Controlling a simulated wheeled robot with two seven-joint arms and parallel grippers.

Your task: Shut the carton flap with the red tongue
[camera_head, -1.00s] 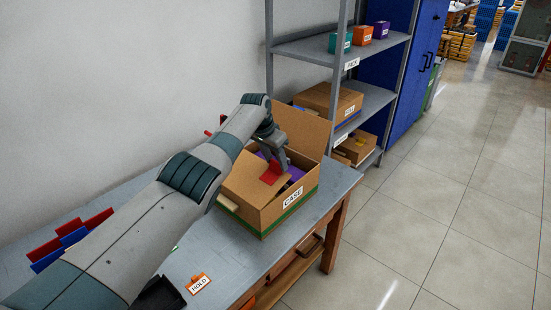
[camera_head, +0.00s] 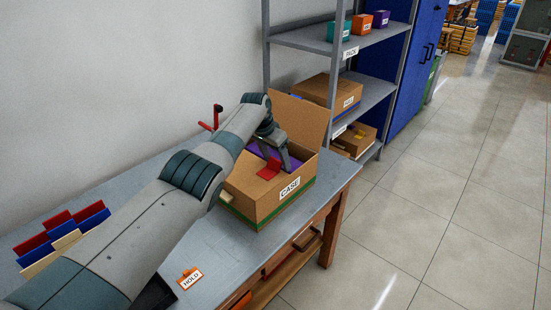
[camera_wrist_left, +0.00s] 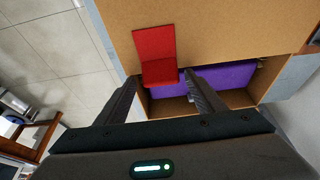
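A brown carton (camera_head: 268,208) labelled CASE, with a green band, stands on the grey table. A tall brown flap (camera_head: 300,118) stands up at its back. The red tongue (camera_head: 268,170) lies at the carton's opening. In the left wrist view the creased red tongue (camera_wrist_left: 154,44) lies against a wide brown panel (camera_wrist_left: 235,30), its lower part reaching over the opening. Purple contents (camera_wrist_left: 228,76) show inside. My left gripper (camera_head: 275,155) is above the opening. Its fingers (camera_wrist_left: 160,82) are apart, either side of the tongue's lower end; contact is unclear. My right gripper is out of view.
A HOLD card (camera_head: 190,280) and a rack of coloured panels (camera_head: 62,238) are on the table (camera_head: 235,250). A metal shelf (camera_head: 345,40) with boxes stands behind the carton. The wall is close on the left. A red crank-like part (camera_head: 212,118) shows behind my arm.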

